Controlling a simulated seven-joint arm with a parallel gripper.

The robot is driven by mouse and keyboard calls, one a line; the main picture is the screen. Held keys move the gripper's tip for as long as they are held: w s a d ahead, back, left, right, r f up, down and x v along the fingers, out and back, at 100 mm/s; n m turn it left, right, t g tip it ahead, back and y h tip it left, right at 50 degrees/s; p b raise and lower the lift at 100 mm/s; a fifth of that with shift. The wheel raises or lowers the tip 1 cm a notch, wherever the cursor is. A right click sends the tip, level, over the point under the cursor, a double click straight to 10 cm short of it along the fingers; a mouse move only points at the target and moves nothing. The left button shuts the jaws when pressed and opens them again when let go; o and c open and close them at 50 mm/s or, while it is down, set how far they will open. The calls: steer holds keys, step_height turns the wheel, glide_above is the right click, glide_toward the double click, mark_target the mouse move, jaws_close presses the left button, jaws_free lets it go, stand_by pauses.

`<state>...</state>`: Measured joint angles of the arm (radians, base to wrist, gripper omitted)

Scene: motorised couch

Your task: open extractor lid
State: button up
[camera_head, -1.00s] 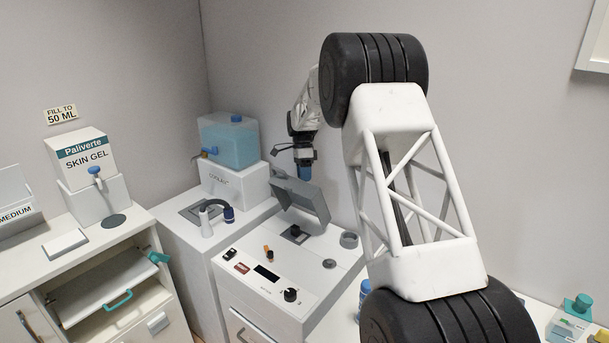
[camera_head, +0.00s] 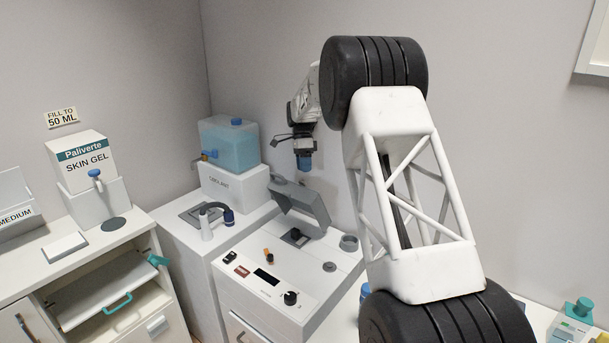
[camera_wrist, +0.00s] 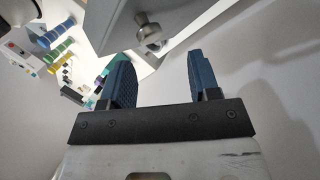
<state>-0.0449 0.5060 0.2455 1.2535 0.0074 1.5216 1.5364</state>
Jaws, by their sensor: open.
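The extractor lid (camera_head: 300,203) is a grey flap on the white machine in the middle of the head view. It stands raised and tilted, hinged toward the back, with a dark square opening (camera_head: 295,236) showing beneath it. My gripper (camera_head: 304,162) hangs above the lid with its blue fingertips pointing down, apart from the lid. In the wrist view my gripper (camera_wrist: 158,62) has its two blue fingers spread, with nothing held between them.
A blue coolant tank (camera_head: 230,145) on a white box stands left of my gripper. A dark curved hose (camera_head: 216,213) is left of the machine. A knob (camera_head: 290,298) and small switches sit on its front panel. My arm covers much of the right side.

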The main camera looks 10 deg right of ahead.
steer(key=shift+v, duration=1.3)
